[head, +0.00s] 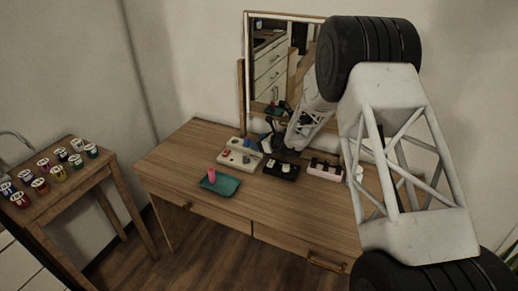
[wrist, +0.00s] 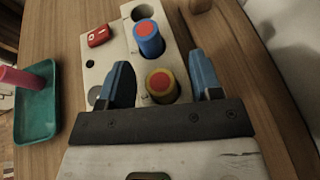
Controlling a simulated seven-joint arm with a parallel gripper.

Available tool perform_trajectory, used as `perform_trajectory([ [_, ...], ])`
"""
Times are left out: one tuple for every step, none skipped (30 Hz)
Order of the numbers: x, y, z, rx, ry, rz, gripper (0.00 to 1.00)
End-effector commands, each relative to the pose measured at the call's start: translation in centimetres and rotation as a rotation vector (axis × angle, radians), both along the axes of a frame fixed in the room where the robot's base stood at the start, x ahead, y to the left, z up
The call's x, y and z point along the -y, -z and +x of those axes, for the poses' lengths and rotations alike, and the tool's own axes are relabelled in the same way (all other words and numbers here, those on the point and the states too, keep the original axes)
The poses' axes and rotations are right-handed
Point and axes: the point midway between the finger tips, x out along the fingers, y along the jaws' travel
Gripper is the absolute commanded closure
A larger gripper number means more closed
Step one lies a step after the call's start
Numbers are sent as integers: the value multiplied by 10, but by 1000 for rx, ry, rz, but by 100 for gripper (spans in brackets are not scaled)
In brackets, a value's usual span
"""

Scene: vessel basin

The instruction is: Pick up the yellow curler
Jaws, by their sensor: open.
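The yellow curler (wrist: 161,86) has a red end and stands in the pale holder (wrist: 100,72), seen from above in the wrist view. My gripper (wrist: 161,72) is open, with one blue finger on each side of the curler. I see gaps between the fingers and the curler. In the head view my gripper (head: 270,142) is low at the right side of the pale holder (head: 232,157). The yellow curler cannot be made out there.
A blue curler (wrist: 148,40) stands just beyond the yellow one. A red piece (wrist: 98,36) lies on the holder. A teal tray (head: 228,189) holds a pink curler (head: 211,175). A black tray (head: 281,171) is close on the right. A mirror (head: 247,60) stands behind.

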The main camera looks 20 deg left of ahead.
Motion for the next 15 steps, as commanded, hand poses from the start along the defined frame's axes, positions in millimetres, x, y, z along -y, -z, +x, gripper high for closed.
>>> perform_trajectory([
  [0,0,0,0,0,0,41],
  [0,0,0,0,0,0,41],
  [0,0,0,0,0,0,41],
  [0,0,0,0,0,0,41],
  [0,0,0,0,0,0,41],
  [0,0,0,0,0,0,46],
  [0,0,0,0,0,0,50],
  [0,0,0,0,0,0,55],
  [0,0,0,0,0,0,61],
  [0,0,0,0,0,0,66],
  [0,0,0,0,0,0,70],
  [0,0,0,0,0,0,76],
  [0,0,0,0,0,0,81],
  [0,0,0,0,0,0,86],
  [0,0,0,0,0,0,92],
])
